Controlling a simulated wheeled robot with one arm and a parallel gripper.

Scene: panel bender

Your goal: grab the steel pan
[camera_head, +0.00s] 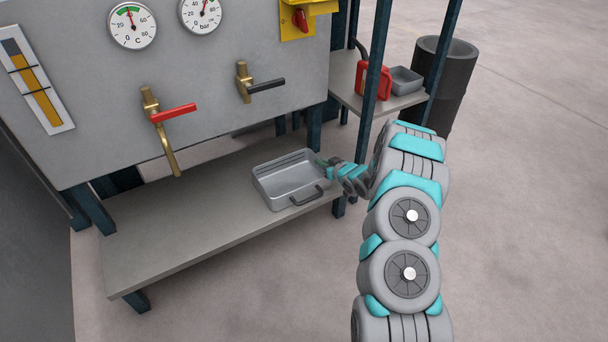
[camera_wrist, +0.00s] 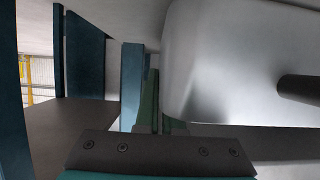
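The steel pan (camera_head: 278,190) is a grey rectangular open tray with a dark handle on its front side. It sits upright on the lower shelf below the gauge panel. My gripper (camera_head: 325,164) is at the pan's right rim. In the wrist view the pan (camera_wrist: 230,60) fills the right side, with its dark handle (camera_wrist: 300,88) at the right edge. My gripper's green fingers (camera_wrist: 160,112) are close together at the pan's left edge there, and part of one is hidden by the pan. I cannot tell whether they are clamped on the wall.
The lower shelf (camera_head: 190,225) is bare left of the pan. A red-handled valve (camera_head: 172,113) and brass pipe hang above it. A blue post (camera_head: 376,60) stands near my arm. A side shelf holds a red can (camera_head: 373,82) and a small grey tray (camera_head: 405,80). A dark bin (camera_head: 450,85) stands behind.

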